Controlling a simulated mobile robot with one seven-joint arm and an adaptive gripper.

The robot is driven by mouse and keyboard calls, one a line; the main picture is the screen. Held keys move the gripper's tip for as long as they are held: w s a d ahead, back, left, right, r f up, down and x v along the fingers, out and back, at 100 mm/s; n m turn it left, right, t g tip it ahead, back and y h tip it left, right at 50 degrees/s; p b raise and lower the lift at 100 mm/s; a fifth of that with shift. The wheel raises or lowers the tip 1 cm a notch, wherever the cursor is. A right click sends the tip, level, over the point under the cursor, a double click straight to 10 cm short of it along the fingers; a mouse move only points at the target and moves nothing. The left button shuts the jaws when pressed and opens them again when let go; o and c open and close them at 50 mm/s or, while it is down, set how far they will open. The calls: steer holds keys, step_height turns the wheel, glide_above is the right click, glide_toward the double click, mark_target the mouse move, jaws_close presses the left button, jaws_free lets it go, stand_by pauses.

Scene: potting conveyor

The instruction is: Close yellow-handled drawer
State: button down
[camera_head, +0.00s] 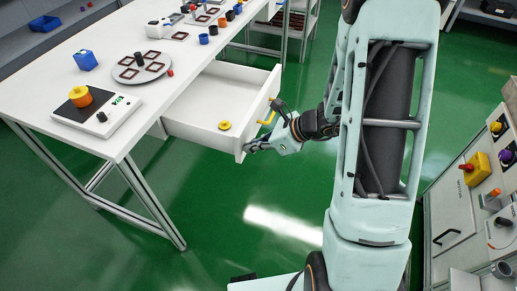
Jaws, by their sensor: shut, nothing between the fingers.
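The white drawer (202,133) under the workbench is pulled out, to the right of the bench edge. Its yellow handle (268,117) is on the front panel at the right. A small yellow round object (225,125) lies inside the drawer near its front corner. My gripper (251,148) is at the near end of the drawer's front panel, just below and left of the handle. Its fingers are shut with nothing between them. I cannot tell whether they touch the panel.
The white workbench (40,85) holds a scale (97,117) with an orange and yellow piece, a round plate (127,79) with dark red frames, and a blue box (85,60). A machine panel (460,200) stands at the right. Green floor (225,220) is clear below the drawer.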

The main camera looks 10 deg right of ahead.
mark_target(176, 121)
steer(key=w+a, duration=0.4)
steer(key=a, duration=0.3)
steer(key=w+a, duration=0.4)
steer(key=a, duration=0.3)
steer(key=w+a, duration=0.4)
steer(key=a, duration=0.4)
steer(key=shift+w+b, duration=0.35)
steer(key=shift+w+a, duration=0.25)
steer(key=shift+a, duration=0.25)
steer(key=shift+w+a+r, duration=0.1)
steer(key=shift+r, duration=0.05)
steer(key=shift+a+r, duration=0.1)
